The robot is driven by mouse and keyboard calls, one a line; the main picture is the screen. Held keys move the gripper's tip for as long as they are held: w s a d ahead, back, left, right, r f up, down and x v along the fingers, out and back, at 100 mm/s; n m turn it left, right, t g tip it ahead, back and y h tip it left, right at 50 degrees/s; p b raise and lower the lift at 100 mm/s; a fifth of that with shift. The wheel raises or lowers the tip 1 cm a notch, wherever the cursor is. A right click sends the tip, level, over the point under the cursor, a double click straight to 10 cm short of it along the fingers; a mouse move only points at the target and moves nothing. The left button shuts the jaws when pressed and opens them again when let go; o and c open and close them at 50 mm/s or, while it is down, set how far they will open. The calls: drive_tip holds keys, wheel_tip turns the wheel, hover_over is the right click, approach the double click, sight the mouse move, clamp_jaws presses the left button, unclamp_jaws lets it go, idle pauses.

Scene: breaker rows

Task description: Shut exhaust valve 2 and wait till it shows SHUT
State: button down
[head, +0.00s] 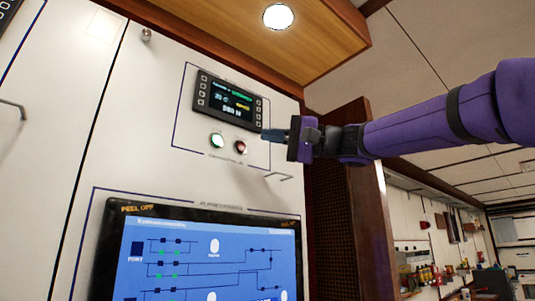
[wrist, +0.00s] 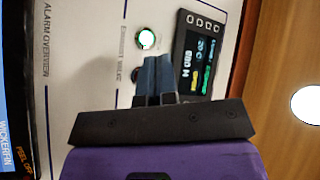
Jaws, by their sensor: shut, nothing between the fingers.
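The exhaust valve panel has a small dark display (head: 228,101) with green, yellow and white text too small to read surely. Below it are two round buttons: a lit green one (head: 217,140) on the left and a dark reddish one (head: 240,146) on the right. The label under them reads "Exhaust valve" in the wrist view; its number is not legible. My gripper (head: 268,135) is shut and empty, just right of the reddish button, its tips pointing at the panel. In the wrist view, the fingers (wrist: 157,62) partly hide the dark button (wrist: 138,74); contact cannot be told.
A large blue mimic screen (head: 200,262) marked "Peel off" sits below. A metal handle (head: 278,176) sticks out right of the buttons. A wooden overhang with a lamp (head: 278,16) is above, and a wooden edge (head: 370,180) stands right of the panel.

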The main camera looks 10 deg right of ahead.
sight(241, 147)
drive_tip(key=shift+w+d+r, duration=0.35)
drive_tip(key=shift+d+r, duration=0.15)
drive_tip(key=shift+r, duration=0.15)
drive_tip(key=shift+w, duration=0.1)
drive_tip(key=shift+y, duration=0.3)
drive_tip(key=shift+w+a, duration=0.8)
drive_tip(key=shift+w, duration=0.4)
drive_tip(key=shift+w+a, duration=0.85)
drive_tip(key=shift+w, duration=0.3)
drive_tip(key=shift+w+a, duration=0.8)
drive_tip(key=shift+w, duration=0.4)
drive_tip(key=shift+w, duration=0.1)
drive_tip(key=shift+w+a, duration=0.2)
drive_tip(key=shift+w, duration=0.1)
drive_tip(key=shift+w+a, duration=0.2)
drive_tip(key=shift+w, duration=0.15)
drive_tip(key=shift+s, duration=0.1)
drive_tip(key=shift+s+d, duration=0.4)
drive_tip(key=shift+s, duration=0.25)
